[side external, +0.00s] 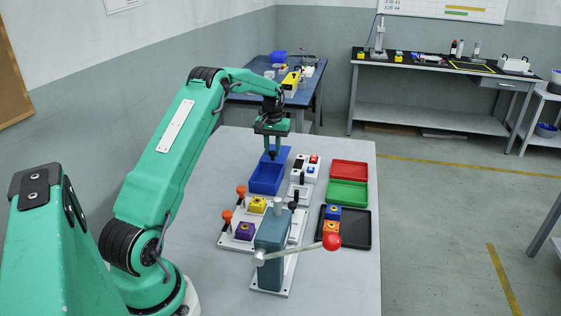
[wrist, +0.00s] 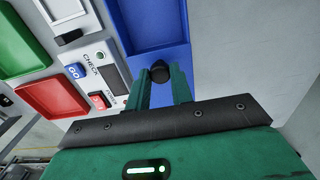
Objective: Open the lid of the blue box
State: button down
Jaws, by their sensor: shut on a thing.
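The blue box (side external: 266,179) stands on the table with its open inside showing. Its blue lid (side external: 284,152) extends from the far side of the box, swung back off the opening. In the wrist view the lid (wrist: 177,54) carries a black knob (wrist: 160,71). My gripper (side external: 273,156) is over the lid, and its two green fingers (wrist: 160,78) are shut on the knob. The fingers hide part of the lid, so its exact tilt is hard to tell.
A white panel with buttons (side external: 306,167) stands right of the box. Red (side external: 349,170) and green (side external: 347,194) trays lie further right. A grey press with a red-knobbed lever (side external: 332,242) stands nearer. The table left of the box is clear.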

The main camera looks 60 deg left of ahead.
jog(key=shift+w+a+r, duration=0.1)
jog(key=shift+w+a, duration=0.05)
jog(key=shift+w, duration=0.05)
jog(key=c, duration=1.2)
grip_release()
jog(key=shift+r, duration=0.1)
jog(key=shift+r, duration=3.8)
